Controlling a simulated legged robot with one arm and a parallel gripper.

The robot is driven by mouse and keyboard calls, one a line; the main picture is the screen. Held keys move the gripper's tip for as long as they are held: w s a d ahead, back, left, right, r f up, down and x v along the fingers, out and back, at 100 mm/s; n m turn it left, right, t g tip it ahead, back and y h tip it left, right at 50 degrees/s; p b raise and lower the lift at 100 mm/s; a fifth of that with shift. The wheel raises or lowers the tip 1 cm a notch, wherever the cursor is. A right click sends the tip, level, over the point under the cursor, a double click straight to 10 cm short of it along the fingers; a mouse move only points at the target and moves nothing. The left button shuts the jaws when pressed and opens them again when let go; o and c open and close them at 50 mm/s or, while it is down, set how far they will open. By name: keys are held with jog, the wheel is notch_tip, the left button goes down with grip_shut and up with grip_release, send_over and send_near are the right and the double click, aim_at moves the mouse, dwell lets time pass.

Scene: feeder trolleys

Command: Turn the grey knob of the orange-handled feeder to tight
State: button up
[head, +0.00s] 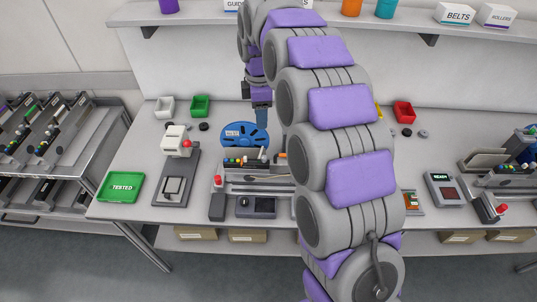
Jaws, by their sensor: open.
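A feeder (258,178) lies on the bench left of my arm, with a row of small coloured parts along its top. A small orange piece (283,155), perhaps its handle, shows at its right end beside my arm. I cannot make out the grey knob; it is too small or hidden behind my arm. My gripper (262,116) hangs down above the back of the bench, over a blue reel (245,136) behind the feeder. It is open and looks empty; contact with the reel cannot be told.
A press-like device (174,170) and a green TESTED tray (121,187) stand to the left. A control box (256,207) sits in front of the feeder. Another feeder station (505,182) is at the right. A shelf (215,14) runs above the bench.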

aim_at(264, 157)
jog(key=f+b, duration=0.1)
jog(key=f, duration=0.4)
jog(key=f+b, duration=0.1)
jog(key=f, duration=0.4)
jog(key=f+b, duration=0.1)
jog(key=f, duration=0.5)
jog(key=shift+d, duration=0.35)
jog(key=shift+d+f, duration=0.15)
jog(key=shift+f, duration=0.5)
jog(key=shift+a, duration=0.2)
jog(key=shift+c, duration=0.8)
grip_shut()
